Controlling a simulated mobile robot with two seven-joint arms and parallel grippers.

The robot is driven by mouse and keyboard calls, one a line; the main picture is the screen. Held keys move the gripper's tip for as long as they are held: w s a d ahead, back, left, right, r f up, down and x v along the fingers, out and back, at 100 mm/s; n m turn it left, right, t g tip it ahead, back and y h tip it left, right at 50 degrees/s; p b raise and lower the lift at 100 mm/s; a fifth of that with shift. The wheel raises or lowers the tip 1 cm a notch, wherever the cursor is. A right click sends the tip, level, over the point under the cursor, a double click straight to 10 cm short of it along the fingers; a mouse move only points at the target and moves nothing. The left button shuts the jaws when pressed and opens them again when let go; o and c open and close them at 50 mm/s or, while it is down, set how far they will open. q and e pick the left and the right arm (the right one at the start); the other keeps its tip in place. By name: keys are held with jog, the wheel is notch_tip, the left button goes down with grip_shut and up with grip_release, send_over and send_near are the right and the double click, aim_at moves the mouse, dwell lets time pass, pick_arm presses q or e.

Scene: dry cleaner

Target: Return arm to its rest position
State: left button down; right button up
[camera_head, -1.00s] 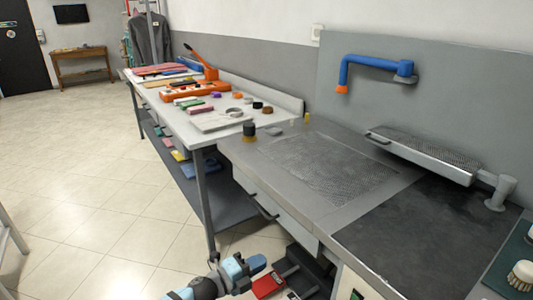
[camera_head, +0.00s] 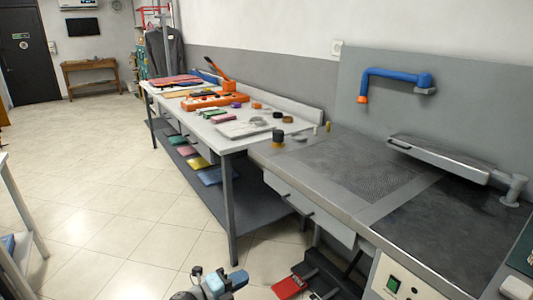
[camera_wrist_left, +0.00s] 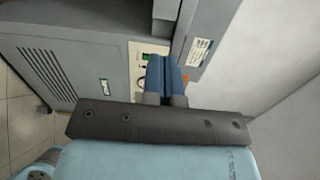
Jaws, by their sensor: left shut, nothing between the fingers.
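My left arm with its light-blue gripper housing (camera_head: 222,284) shows low in the head view, at the bottom edge, in front of the steel work table. In the left wrist view my left gripper (camera_wrist_left: 166,66) has its two dark-blue fingers together, with nothing between them. The fingers point toward a grey machine cabinet (camera_wrist_left: 85,60) with a small control panel. Whether they touch it cannot be told. My right gripper is in neither view.
The steel work table (camera_head: 385,188) with a blue swing arm (camera_head: 395,74) stands at right. A long table (camera_head: 255,140) holds several tools. Tiled floor (camera_head: 100,200) at left is mostly clear.

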pick_arm(q)
jog(key=w+a+f+y, duration=0.2)
jog(key=a+f, duration=0.1)
jog(key=a, duration=0.7)
jog(key=s+a+f+n+y, duration=0.2)
jog(key=s+a+n+y, duration=0.15)
jog(key=s+n, duration=0.55)
jog(key=s+a+f+n+y, duration=0.2)
jog(key=s+a+n, duration=0.3)
jog(key=s, duration=0.8)
jog(key=s+a+f+n+y, duration=0.2)
jog(key=s+a+n+y, duration=0.15)
jog(key=s+n, duration=0.5)
jog(key=d+r+n, duration=0.2)
jog(key=d+n, duration=0.2)
jog(key=d, duration=0.8)
notch_tip(320, 180, up, 15)
jog(key=s+a+p, duration=0.1)
jog(key=a+p, duration=0.1)
jog(key=p, duration=1.9)
jog(key=shift+s+a+r+t, duration=0.15)
jog(key=shift+s+r+t, duration=0.05)
jog(key=shift+s+t, duration=0.2)
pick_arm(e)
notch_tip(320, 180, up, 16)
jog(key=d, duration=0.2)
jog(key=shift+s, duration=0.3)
